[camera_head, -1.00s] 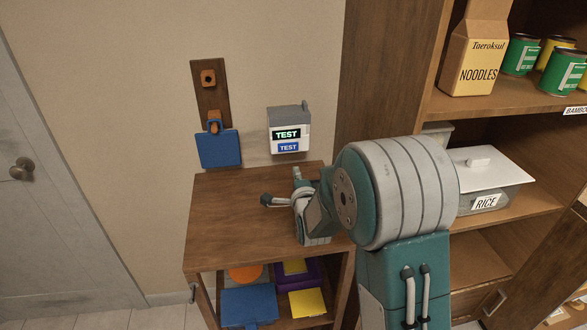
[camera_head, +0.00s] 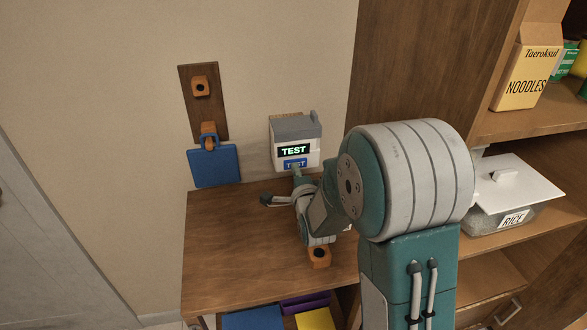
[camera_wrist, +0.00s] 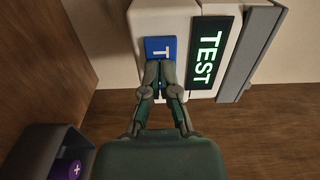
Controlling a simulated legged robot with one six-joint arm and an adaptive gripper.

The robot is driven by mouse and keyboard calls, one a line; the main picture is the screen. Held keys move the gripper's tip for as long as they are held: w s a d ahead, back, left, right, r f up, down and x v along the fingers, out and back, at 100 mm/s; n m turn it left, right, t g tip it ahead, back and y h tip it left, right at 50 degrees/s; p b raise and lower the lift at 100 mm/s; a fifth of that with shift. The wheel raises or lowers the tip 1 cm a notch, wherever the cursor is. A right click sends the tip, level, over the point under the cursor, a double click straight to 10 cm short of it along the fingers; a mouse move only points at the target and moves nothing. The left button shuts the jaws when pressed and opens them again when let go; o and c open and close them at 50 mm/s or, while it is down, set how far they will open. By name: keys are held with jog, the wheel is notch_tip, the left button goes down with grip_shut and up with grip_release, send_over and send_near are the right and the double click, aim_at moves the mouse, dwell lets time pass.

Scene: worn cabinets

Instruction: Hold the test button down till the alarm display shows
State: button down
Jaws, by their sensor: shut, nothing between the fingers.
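The alarm box (camera_head: 296,128) is white with a grey top and hangs on the wall above the small wooden table. Its dark display (camera_head: 293,151) shows "TEST" in lit green letters, and the display (camera_wrist: 212,52) reads the same in the wrist view. The blue test button (camera_head: 291,164) sits under the display; in the wrist view the button (camera_wrist: 155,47) is partly covered by my fingertips. My gripper (camera_wrist: 160,66) is shut and empty, its tips over the button. I cannot tell how far the button is pressed in.
A blue panel (camera_head: 214,166) hangs from an orange peg on a wooden strip to the left. Shelves with a noodles box (camera_head: 525,75) and rice container (camera_head: 510,210) stand right. The table's left is clear.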

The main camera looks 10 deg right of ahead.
jog(key=shift+d, duration=0.25)
jog(key=shift+w+a+r, duration=0.1)
jog(key=shift+w+r, duration=0.1)
jog(key=shift+w, duration=0.4)
jog(key=shift+f, duration=0.15)
dwell(0.3)
